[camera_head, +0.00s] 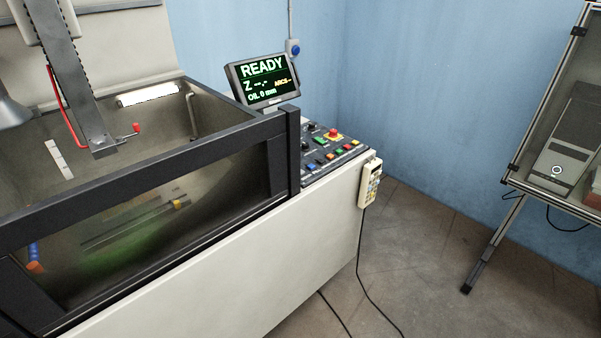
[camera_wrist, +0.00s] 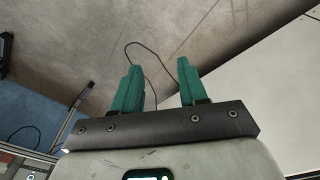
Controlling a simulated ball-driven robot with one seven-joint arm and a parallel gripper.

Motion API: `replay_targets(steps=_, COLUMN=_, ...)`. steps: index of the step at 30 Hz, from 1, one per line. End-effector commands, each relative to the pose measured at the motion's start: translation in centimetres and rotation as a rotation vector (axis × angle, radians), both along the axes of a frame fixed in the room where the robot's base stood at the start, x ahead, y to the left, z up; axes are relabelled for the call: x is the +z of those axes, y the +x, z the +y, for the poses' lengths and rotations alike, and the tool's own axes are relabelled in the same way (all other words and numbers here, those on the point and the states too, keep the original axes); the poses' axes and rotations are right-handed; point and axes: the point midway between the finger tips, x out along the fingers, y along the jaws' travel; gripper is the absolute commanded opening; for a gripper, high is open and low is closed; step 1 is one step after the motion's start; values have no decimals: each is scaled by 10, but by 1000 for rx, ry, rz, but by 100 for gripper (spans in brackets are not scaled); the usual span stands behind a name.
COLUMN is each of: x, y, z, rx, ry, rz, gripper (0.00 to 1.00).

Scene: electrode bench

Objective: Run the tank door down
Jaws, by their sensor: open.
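The tank door (camera_head: 140,177) is a dark-framed window on the front of the machine's tank, in the head view. It stands raised, its top rail level with the tank rim, and the tank inside shows through its pane. The control panel (camera_head: 311,164) with several coloured buttons and a red knob on yellow sits right of the door. The display (camera_head: 263,81) above reads READY, with OIL 0 mm. My gripper (camera_wrist: 157,78) shows only in the wrist view, its two green fingers apart and nothing between them, above the floor.
A beige hand pendant (camera_head: 370,184) hangs at the machine's right corner, its cable trailing onto the floor. A framed stand (camera_head: 491,245) with a grey box (camera_head: 566,140) is at the right. The floor (camera_head: 425,240) between is clear apart from cables.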

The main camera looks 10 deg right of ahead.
Motion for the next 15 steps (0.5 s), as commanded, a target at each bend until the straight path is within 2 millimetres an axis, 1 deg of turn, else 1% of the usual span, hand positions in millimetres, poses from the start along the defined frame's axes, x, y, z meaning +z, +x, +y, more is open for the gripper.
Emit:
replay_targets(steps=1, x=0, y=0, z=0, rx=0, ry=0, rz=0, gripper=40)
replay_targets(steps=2, x=0, y=0, z=0, rx=0, ry=0, rz=0, gripper=37)
replay_targets(steps=13, x=0, y=0, z=0, rx=0, ry=0, rz=0, gripper=1)
replay_targets(steps=15, x=0, y=0, z=0, rx=0, ry=0, rz=0, gripper=0)
